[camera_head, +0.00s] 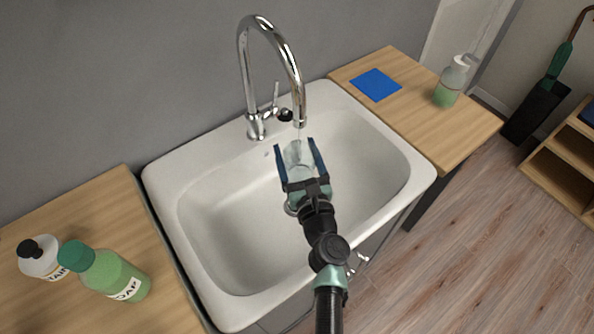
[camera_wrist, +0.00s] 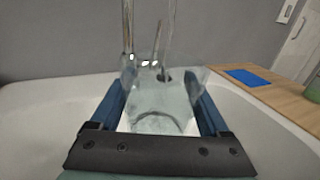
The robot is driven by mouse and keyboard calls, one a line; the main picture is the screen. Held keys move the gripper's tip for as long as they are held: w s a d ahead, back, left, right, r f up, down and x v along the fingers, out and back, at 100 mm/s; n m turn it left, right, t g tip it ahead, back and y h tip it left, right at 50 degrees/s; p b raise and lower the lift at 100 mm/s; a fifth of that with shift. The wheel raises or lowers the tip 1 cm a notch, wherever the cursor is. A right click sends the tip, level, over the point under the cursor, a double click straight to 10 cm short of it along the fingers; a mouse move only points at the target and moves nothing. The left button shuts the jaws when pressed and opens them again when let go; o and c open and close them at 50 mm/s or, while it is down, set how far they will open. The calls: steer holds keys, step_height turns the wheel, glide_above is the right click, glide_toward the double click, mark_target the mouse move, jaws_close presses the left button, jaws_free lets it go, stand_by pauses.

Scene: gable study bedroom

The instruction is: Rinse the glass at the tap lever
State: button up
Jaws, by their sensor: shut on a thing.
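The clear glass (camera_head: 298,160) is between the blue fingers of my gripper (camera_head: 297,154), which is shut on it. In the head view it is over the sink basin, right under the spout of the tap (camera_head: 299,112). A thin stream seems to fall from the spout toward the glass. The tap lever (camera_head: 275,96) stands upright on the right side of the tap base. In the wrist view the glass (camera_wrist: 160,105) fills the space between the fingers (camera_wrist: 160,100), and the tap (camera_wrist: 128,30) rises behind it. Whether water is in the glass I cannot tell.
The white sink (camera_head: 230,245) lies between two wooden counters. The left counter (camera_head: 100,205) bears a green soap bottle (camera_head: 112,273) and a white bottle (camera_head: 42,258). The right counter (camera_head: 425,115) bears a blue cloth (camera_head: 376,85) and a dispenser bottle (camera_head: 451,82) with green liquid.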

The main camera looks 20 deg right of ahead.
steer(key=shift+d, duration=0.1)
steer(key=s+d+p, duration=0.2)
steer(key=s+d, duration=0.3)
steer(key=s, duration=0.1)
stand_by(0.8)
stand_by(1.2)
steer(key=s+d+r+p, duration=0.3)
steer(key=r+p, duration=0.1)
steer(key=shift+s+d, duration=0.2)
steer(key=shift+s, duration=0.15)
stand_by(1.2)
